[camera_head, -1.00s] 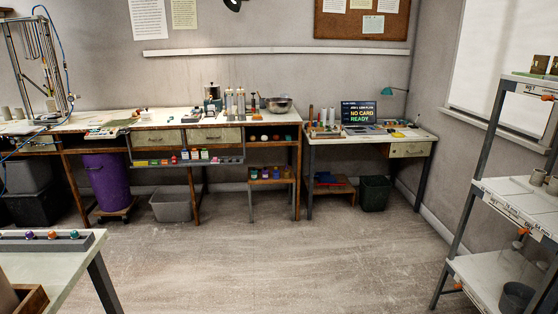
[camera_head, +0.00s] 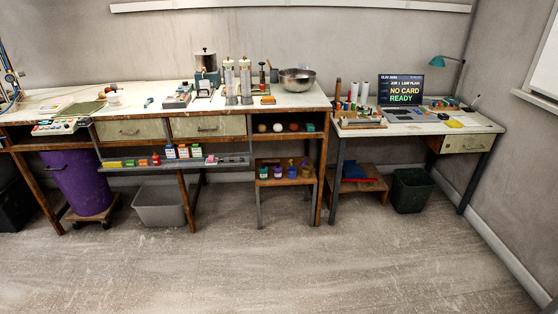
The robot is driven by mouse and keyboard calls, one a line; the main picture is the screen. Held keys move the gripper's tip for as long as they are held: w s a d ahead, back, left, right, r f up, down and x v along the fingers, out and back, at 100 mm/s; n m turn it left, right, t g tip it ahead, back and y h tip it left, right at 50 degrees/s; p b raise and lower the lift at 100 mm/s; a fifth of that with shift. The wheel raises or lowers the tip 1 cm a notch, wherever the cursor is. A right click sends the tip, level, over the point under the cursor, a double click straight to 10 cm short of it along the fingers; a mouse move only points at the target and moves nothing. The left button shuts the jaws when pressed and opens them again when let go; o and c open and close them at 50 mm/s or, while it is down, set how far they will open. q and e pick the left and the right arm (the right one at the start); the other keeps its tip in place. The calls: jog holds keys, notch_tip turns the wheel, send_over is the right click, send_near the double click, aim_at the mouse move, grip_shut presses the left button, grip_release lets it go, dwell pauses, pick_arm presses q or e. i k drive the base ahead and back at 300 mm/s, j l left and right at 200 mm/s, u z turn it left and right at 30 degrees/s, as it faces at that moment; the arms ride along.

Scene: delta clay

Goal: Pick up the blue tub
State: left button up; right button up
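A row of small coloured tubs stands on a low wooden stool-like shelf (camera_head: 287,182) under the right part of the long bench. One blue-looking tub (camera_head: 278,172) stands second from the left, between a teal tub (camera_head: 263,173) and a yellowish tub (camera_head: 292,172). Another bluish or purple tub (camera_head: 305,171) is at the right end. They are small, and I cannot tell their exact shades. Neither of my grippers is in view.
The long bench (camera_head: 60,101) carries jars, a steel bowl (camera_head: 298,79) and tools. A grey bin (camera_head: 160,206) and a purple barrel (camera_head: 80,182) stand beneath it. A desk with a screen (camera_head: 401,89) and a dark bin (camera_head: 411,190) is at right. The floor (camera_head: 300,265) in front is clear.

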aim_at(292, 173)
jog(key=i+j+z, duration=0.4)
jog(key=i+j, duration=0.45)
jog(key=j, duration=0.15)
jog(key=i+l, duration=0.2)
jog(key=i, duration=0.2)
